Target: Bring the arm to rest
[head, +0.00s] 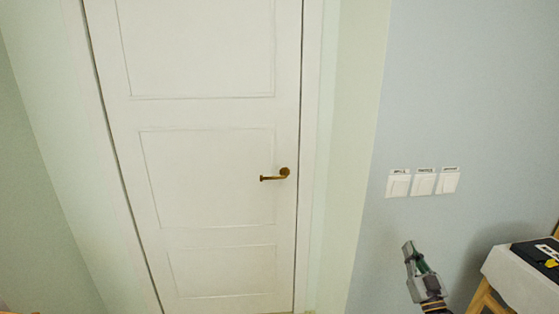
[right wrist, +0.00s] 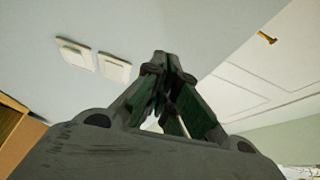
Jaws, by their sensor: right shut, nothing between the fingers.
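My right gripper (head: 410,250) is in the lower right of the head view, in front of the blue-grey wall and below the light switches. It points upward. In the right wrist view its fingertips (right wrist: 162,62) meet, so it is shut, with nothing between them. My left gripper is in neither view.
A white door (head: 210,220) with a brass handle (head: 275,174) fills the left and middle. Three labelled switches (head: 423,184) are on the wall. A wooden-legged table with a white top (head: 522,280) bearing a dark item (head: 540,257) stands right of my gripper.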

